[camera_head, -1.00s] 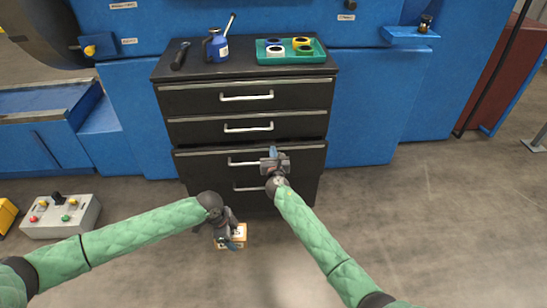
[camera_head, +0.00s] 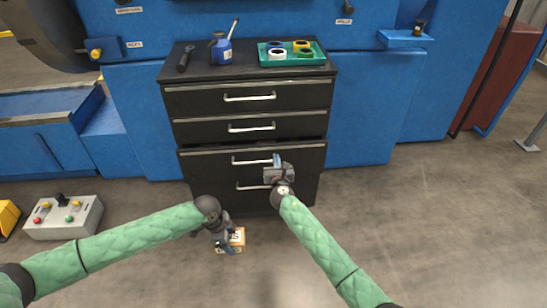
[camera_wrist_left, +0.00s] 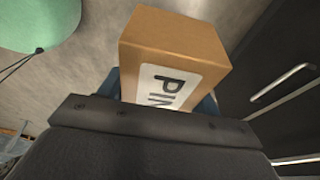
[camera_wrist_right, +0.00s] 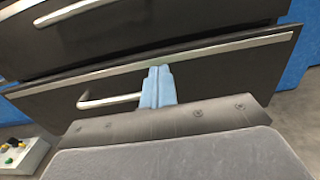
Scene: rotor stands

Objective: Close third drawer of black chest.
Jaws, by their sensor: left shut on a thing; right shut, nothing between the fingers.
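The black chest (camera_head: 198,101) stands against the blue machine. Its third drawer (camera_head: 205,164) has a silver handle (camera_head: 250,161), and a dark gap shows above its front, which sits slightly forward of the drawers above. My right gripper (camera_head: 277,160) is shut and empty, in front of this drawer, right of the handle. In the right wrist view its blue fingertips (camera_wrist_right: 158,85) overlap the drawer's top edge (camera_wrist_right: 215,50); contact cannot be told. My left gripper (camera_head: 230,246) is shut on a small cardboard box (camera_head: 238,238), low before the chest; its white label shows in the left wrist view (camera_wrist_left: 170,85).
On the chest top are a blue bottle (camera_head: 221,50), a black tool (camera_head: 185,58) and a green tray (camera_head: 292,61) with several coloured rings. A control box (camera_head: 65,222) stands on the floor at left.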

